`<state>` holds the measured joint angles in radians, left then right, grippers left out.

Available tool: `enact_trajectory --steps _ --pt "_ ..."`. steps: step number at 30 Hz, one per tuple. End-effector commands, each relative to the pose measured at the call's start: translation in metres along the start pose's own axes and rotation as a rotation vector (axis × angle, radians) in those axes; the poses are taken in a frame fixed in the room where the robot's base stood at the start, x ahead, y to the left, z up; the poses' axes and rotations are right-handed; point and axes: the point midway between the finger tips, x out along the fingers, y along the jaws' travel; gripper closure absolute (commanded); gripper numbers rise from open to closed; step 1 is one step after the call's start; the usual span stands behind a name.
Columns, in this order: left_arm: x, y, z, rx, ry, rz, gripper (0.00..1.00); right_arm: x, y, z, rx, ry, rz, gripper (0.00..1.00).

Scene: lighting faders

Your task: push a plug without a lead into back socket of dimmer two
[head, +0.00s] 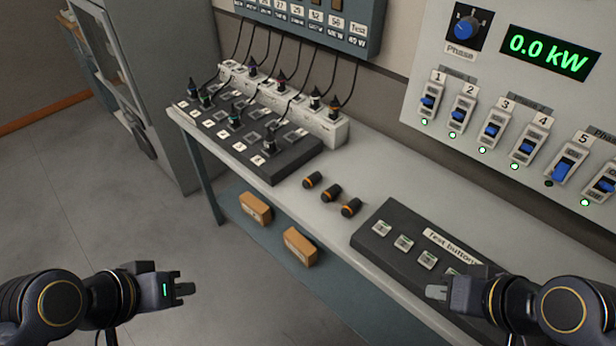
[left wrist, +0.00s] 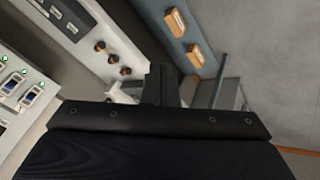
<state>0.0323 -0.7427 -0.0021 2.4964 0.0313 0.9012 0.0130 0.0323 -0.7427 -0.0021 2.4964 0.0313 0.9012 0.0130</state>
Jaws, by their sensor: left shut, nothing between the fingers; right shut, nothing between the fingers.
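Three short black plugs with orange bands and no leads lie in a row on the grey bench: the back one (head: 312,180), the middle one (head: 331,193) and the front one (head: 351,207). They also show in the left wrist view (left wrist: 113,58). The dark socket block (head: 272,174) holds rows of sockets, several with plugs in them. The number of dimmer two is too small to read on it. My left gripper (head: 184,288) is shut and empty, left of the bench over the floor. My right gripper (head: 436,292) is shut and empty near the test-button box.
A white strip (head: 337,133) with plugged leads runs behind the socket block. The test-button box (head: 404,241) stands on the front right of the bench. Two orange-brown boxes (head: 256,208) (head: 300,246) lie on the lower shelf. The wall panel (head: 411,107) has numbered switches and reads 0.0 kW.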

Motion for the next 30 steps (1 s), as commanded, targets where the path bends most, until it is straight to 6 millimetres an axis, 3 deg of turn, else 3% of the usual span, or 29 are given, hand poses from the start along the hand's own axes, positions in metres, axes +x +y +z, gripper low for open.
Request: enact_trajectory --steps 13,17,20,25,30 --pt "0.0 0.0 0.0 0.0 0.0 0.0 1.0 0.0 0.0 0.0 0.0 0.0 0.0 1.0" --pt "0.001 0.002 -0.004 -0.013 -0.002 0.001 0.84 0.0 0.0 0.0 0.0 0.0 0.0 1.0" --pt "0.008 0.008 -0.02 -0.068 -0.007 0.009 0.71 0.0 0.0 0.0 0.0 0.0 0.0 1.0" --pt "0.044 0.034 -0.075 -0.291 -0.022 0.065 0.49 0.0 0.0 0.0 0.0 0.0 0.0 1.0" --pt "0.104 0.065 -0.13 -0.61 -0.055 0.17 0.47 0.0 0.0 0.0 0.0 0.0 0.0 1.0"
